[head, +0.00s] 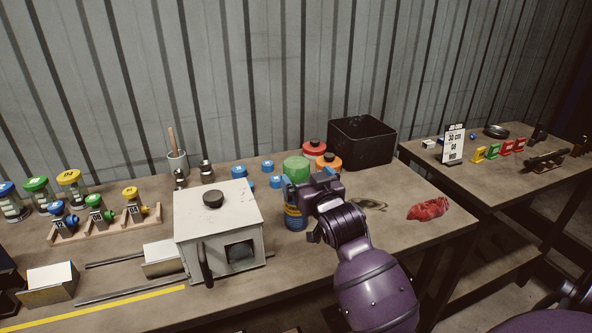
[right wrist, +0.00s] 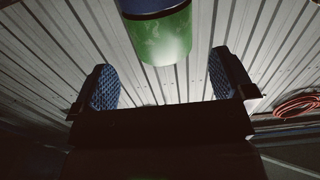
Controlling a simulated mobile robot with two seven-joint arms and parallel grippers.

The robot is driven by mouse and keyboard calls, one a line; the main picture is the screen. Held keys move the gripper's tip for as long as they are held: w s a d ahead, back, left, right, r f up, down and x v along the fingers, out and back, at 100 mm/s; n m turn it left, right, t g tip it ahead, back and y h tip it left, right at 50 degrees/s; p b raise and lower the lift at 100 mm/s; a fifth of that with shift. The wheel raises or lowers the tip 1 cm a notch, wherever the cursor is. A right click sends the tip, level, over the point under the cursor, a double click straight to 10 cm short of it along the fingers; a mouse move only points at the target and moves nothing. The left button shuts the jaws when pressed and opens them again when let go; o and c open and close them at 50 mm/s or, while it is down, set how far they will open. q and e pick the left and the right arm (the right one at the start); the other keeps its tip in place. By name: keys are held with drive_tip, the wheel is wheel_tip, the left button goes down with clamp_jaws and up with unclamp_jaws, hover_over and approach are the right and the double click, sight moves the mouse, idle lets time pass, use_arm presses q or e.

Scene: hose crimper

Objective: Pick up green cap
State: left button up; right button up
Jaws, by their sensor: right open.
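The green cap (head: 296,167) is a wide round piece near the middle of the bench, above a blue can with a yellow band (head: 295,217). My right gripper (head: 303,187) covers part of both in the head view, so I cannot tell how they join. In the right wrist view the green cap (right wrist: 163,38) is at the top centre, beside a dark blue part. My right gripper (right wrist: 164,82) is open, its blue-padded fingers apart, with the cap beyond the gap and no contact visible. My left gripper is not in view.
A grey box machine (head: 215,228) stands left of the gripper. Red (head: 314,149) and orange (head: 329,162) lids and a black bin (head: 362,142) are behind. Small blue caps (head: 268,166) lie nearby. A red cloth (head: 428,208) lies right, with bare bench around it.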

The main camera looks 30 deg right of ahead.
sight(301, 172)
drive_tip(key=shift+x, duration=3.1)
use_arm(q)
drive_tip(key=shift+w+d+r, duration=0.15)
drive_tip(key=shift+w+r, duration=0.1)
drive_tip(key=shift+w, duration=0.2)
use_arm(e)
drive_tip(key=shift+a, duration=0.15)
drive_tip(key=shift+c, duration=0.3)
drive_tip(key=c, duration=0.9)
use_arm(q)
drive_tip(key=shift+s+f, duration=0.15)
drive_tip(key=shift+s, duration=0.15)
